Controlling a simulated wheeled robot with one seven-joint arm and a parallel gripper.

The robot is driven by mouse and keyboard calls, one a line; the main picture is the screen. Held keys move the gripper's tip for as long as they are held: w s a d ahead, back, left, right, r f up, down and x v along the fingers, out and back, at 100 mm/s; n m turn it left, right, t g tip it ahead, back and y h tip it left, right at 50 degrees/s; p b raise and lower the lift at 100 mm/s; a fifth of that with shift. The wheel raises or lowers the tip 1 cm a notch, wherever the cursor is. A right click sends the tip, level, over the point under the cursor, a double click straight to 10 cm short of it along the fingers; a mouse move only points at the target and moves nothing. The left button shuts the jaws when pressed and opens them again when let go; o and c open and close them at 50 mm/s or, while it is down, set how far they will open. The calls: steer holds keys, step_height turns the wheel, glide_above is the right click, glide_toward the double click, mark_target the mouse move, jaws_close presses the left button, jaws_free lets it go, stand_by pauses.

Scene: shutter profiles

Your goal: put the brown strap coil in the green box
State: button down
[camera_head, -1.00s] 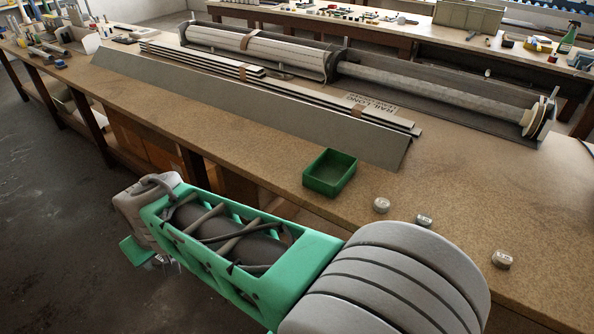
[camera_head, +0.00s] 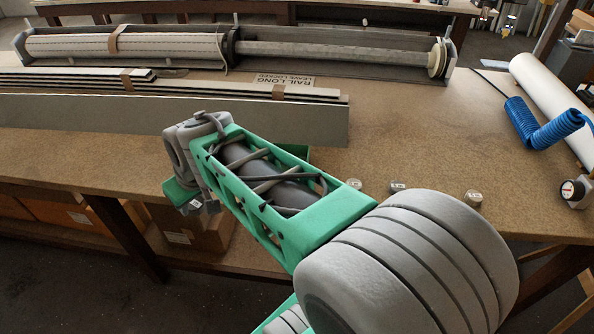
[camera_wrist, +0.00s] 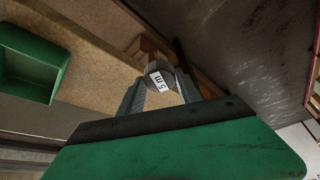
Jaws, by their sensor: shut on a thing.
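My gripper (camera_wrist: 165,92) is shut on a small round dark strap coil (camera_wrist: 158,70) with a white "5 m" label. Its shade looks brownish-grey in the wrist view. In the head view my gripper (camera_head: 196,206) is at the table's front edge, and the coil cannot be made out. The green box (camera_wrist: 36,58) is open at the top and looks empty where its inside shows, at the upper left of the wrist view. In the head view the green box (camera_head: 297,154) is mostly hidden behind my arm. The held coil is apart from the box.
Three small labelled round pieces, left (camera_head: 354,184), middle (camera_head: 398,187) and right (camera_head: 473,197), stand on the table (camera_head: 420,145). Long grey profiles (camera_head: 220,118) lie behind the box. A blue coiled hose (camera_head: 540,125) and white roll (camera_head: 550,95) are at right.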

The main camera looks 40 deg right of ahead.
steer(key=s+d+r+n+b, duration=0.2)
steer(key=d, duration=1.2)
steer(key=s+d+r+n+g+y+b, duration=0.1)
steer(key=s+d+r+n+b, duration=0.15)
steer(key=s+d, duration=1.05)
steer(key=w+f, duration=0.3)
steer(key=w, duration=0.1)
steer(key=w+d+f+b, duration=0.1)
steer(key=w+f, duration=0.2)
steer(key=w, duration=0.2)
steer(key=w+f+b, duration=0.1)
steer(key=w+f, duration=0.3)
steer(key=w, duration=0.1)
steer(key=shift+w+d+f, duration=0.1)
steer(key=shift+w+d, duration=0.1)
steer(key=shift+d, duration=0.2)
steer(key=x, duration=0.3)
steer(key=shift+s+d, duration=0.15)
steer(key=shift+s, duration=0.15)
steer(key=shift+f, duration=0.25)
steer(key=shift+f+b, duration=0.1)
steer(key=shift+b, duration=0.2)
